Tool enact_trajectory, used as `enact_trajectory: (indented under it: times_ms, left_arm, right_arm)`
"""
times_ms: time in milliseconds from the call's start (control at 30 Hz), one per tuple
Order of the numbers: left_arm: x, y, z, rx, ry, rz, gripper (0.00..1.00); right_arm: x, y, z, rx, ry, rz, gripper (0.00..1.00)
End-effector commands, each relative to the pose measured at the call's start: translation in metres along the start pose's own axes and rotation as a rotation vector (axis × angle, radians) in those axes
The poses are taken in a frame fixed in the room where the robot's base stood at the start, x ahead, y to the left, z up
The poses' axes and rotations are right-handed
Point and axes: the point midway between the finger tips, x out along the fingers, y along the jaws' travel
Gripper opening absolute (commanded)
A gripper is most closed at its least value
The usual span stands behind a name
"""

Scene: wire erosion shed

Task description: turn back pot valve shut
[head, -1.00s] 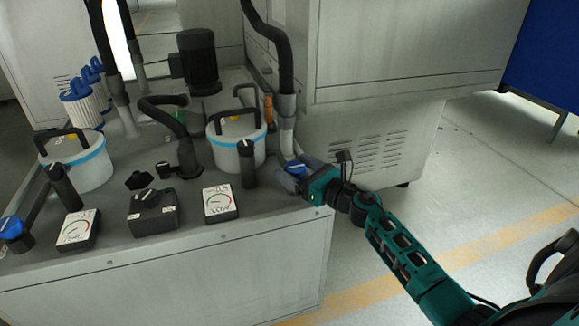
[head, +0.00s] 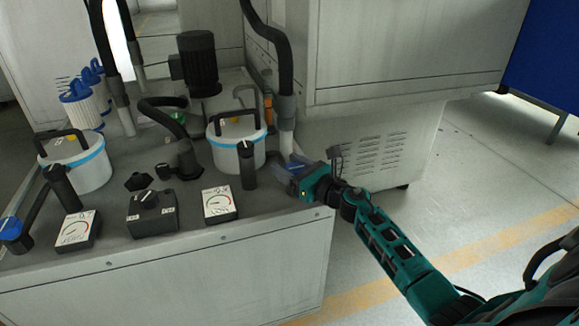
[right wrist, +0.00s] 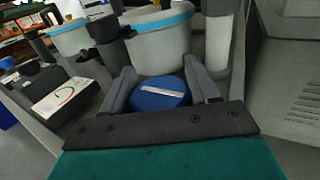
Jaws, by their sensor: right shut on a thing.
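The back pot valve has a blue knob (right wrist: 160,93) with a pale line on its top, seen between the fingers in the right wrist view. In the head view the blue knob (head: 296,168) shows only partly, at the bench's right edge beside the back pot. My right gripper (head: 290,172) is shut on this knob, one finger on each side in the right wrist view (right wrist: 162,88). The back pot (head: 238,148) is white with a light blue band and black handle. Another blue valve knob (head: 11,229) is at the left edge. My left gripper is not in view.
Two white gauges (head: 219,203) (head: 76,231) and a black switch box (head: 152,212) stand along the front of the bench. A front pot (head: 75,162) is at left. A grey pipe (head: 286,125) rises behind the gripper. Floor at right is clear.

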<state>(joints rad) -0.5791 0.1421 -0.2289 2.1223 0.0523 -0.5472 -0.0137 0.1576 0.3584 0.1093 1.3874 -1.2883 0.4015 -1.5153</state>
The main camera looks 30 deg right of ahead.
Motion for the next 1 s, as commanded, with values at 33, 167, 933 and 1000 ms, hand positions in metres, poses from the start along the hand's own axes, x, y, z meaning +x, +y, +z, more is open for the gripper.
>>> enact_trajectory:
  times_ms: [33, 167, 933, 1000]
  left_arm:
    - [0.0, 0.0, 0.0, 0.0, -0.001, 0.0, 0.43]
    - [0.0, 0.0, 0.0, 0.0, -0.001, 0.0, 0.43]
    - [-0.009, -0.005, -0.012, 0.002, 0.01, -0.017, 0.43]
    - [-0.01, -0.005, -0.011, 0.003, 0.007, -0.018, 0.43]
  right_arm:
    - [0.0, 0.0, 0.0, 0.0, 0.0, 0.001, 0.36]
    - [0.0, 0.0, 0.0, 0.0, 0.0, 0.0, 0.29]
    - [-0.001, -0.006, 0.001, 0.008, 0.0, -0.432, 0.29]
    - [-0.002, -0.007, 0.001, 0.006, 0.0, -0.499, 0.29]
